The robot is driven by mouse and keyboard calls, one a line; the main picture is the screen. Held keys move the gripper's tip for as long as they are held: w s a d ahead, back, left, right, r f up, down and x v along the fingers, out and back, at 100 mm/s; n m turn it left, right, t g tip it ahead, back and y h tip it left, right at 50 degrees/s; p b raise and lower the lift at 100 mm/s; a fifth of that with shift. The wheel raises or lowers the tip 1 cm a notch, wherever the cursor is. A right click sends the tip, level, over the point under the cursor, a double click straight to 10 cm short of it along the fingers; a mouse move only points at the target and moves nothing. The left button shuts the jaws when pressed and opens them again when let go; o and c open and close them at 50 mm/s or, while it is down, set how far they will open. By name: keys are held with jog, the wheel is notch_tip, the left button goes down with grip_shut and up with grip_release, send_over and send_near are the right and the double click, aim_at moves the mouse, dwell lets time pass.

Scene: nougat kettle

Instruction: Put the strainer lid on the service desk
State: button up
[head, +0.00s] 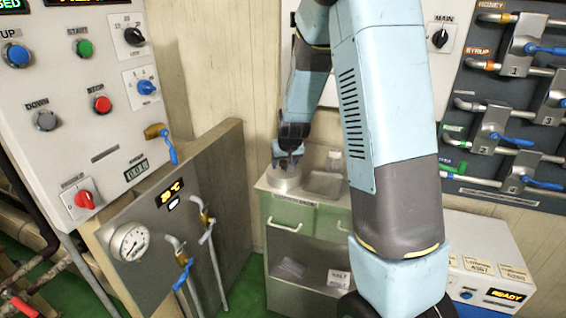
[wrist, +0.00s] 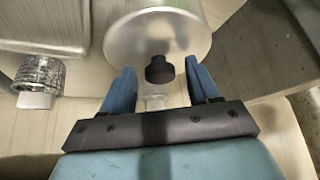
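A round metal lid (wrist: 150,30) with a black knob (wrist: 159,70) fills the upper middle of the wrist view. In the head view a round metal piece (head: 284,184), likely the same lid, is at the left of the top of a grey-green cabinet (head: 290,217). My gripper (wrist: 158,78) is open. Its two blue fingers stand apart on either side of the knob, with gaps to both. In the head view my gripper (head: 287,161) is just above the metal piece, and its fingertips are hard to make out. I cannot tell which surface is the service desk.
A square basin (head: 325,184) sits right of the metal piece. A small patterned cylinder (wrist: 41,72) stands left in the wrist view. A control panel (head: 90,95) and a gauge panel with levers (head: 175,235) are at the left. A valve board (head: 510,110) and a white box (head: 485,262) are at the right.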

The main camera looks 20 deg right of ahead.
jog(key=s+d+r, duration=0.1)
jog(key=s+r, duration=2.2)
jog(key=s, duration=1.2)
jog(key=shift+s+a+r, duration=0.2)
jog(key=shift+a, duration=0.15)
